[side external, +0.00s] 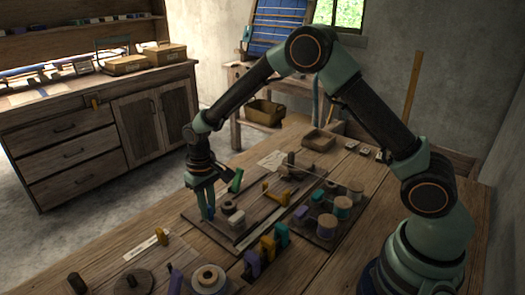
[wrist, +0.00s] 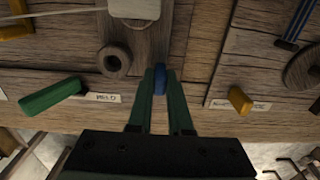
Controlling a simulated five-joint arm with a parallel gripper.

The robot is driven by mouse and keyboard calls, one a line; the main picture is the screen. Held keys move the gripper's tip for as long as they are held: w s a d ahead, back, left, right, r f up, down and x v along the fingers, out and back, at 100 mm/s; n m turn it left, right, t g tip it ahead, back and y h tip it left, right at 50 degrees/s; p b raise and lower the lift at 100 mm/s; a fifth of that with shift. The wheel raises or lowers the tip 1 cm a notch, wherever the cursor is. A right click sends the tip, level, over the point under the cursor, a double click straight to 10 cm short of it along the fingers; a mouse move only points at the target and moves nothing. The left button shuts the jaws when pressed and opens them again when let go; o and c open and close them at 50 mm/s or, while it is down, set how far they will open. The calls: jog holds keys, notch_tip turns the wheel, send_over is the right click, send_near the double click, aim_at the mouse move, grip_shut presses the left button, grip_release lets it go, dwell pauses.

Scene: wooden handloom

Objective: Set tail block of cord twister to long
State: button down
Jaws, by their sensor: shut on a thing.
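The wooden board with the twisting gear (side external: 196,221) lies on the table below my gripper. My gripper (side external: 206,210) points down at its near left end and is shut on a small blue handle (wrist: 160,80). The blue handle also shows at the fingertips in the side view (side external: 210,213). In the wrist view, a dark round ring (wrist: 115,59) and a pale block (wrist: 135,8) sit on a wooden strip just beyond the fingers. Which part is the tail block I cannot tell for sure. A small label (wrist: 103,98) lies left of the fingers; its text is hard to read.
A green lever (wrist: 50,97) lies left of my fingers and an orange knob (wrist: 240,100) right of them. Thread spools (side external: 327,225) stand on a board to the right. Coloured pieces (side external: 267,247) stand at the table's front.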

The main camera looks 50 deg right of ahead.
jog(key=c, duration=0.8)
grip_release()
jog(key=shift+a, duration=0.25)
jog(key=shift+c, duration=0.2)
notch_tip(320, 180, up, 12)
jog(key=shift+r, duration=0.15)
jog(key=s+d+r+t, duration=0.2)
jog(key=s+d+r, duration=0.35)
jog(key=r, duration=0.25)
jog(key=s+d+r+t, duration=0.1)
jog(key=s+d+t, duration=0.2)
jog(key=s, duration=0.9)
jog(key=shift+s+d+r+t, duration=0.2)
jog(key=shift+d+r+t, duration=0.15)
jog(key=shift+d, duration=0.2)
